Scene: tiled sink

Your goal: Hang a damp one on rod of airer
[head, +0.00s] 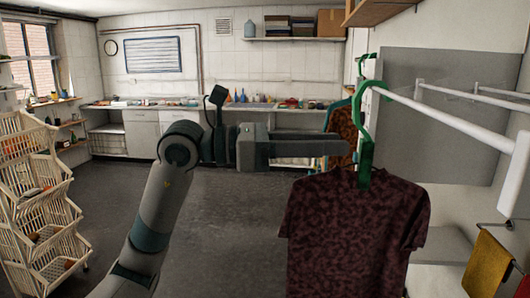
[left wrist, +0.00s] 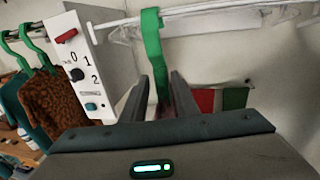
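A dark maroon patterned T-shirt (head: 352,235) hangs upright on a green hanger (head: 366,165), which also shows in the left wrist view (left wrist: 152,45). My left gripper (head: 345,146) reaches in from the left. In the left wrist view its two fingers (left wrist: 160,98) stand close on both sides of the hanger's neck and look shut on it. The hook is up at the near end of the airer's white rod (head: 440,115) and overlaps it in the head view. I cannot tell whether the hook bears on the rod. My right gripper is not in view.
An orange-brown patterned garment (head: 343,130) hangs behind, beside a teal one (left wrist: 18,110). A white box with dials (left wrist: 80,62) stands close by. A yellow cloth (head: 488,266) hangs at lower right. White baskets (head: 38,205) stand at left. The middle floor is clear.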

